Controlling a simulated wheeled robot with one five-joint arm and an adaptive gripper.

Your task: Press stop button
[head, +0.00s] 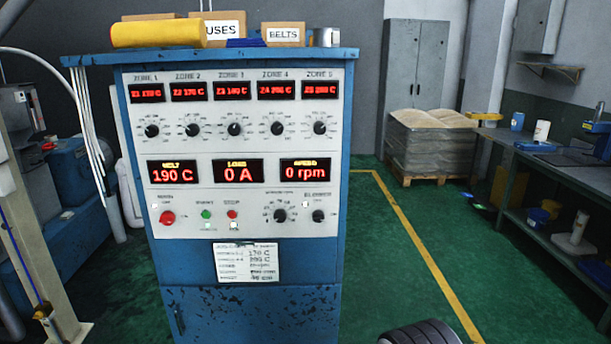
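A blue control cabinet (254,300) with a white front panel (285,185) stands upright in the middle of the head view. Low on the panel are a large red round button (167,217) at the left, a small green button (206,214) and a small red button (232,214) to its right. Their labels are too blurred to read with certainty. The red displays show 190 C, 0 A and 0 rpm. I cannot make out my gripper in this view, and nothing covers the buttons.
Boxes (285,34) and a yellow roll (158,33) lie on the cabinet top. Green floor lies open right of the cabinet, with a yellow line (420,247). A wrapped pallet load (432,148) and a workbench (560,170) stand farther right. A pale post (35,240) stands at left.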

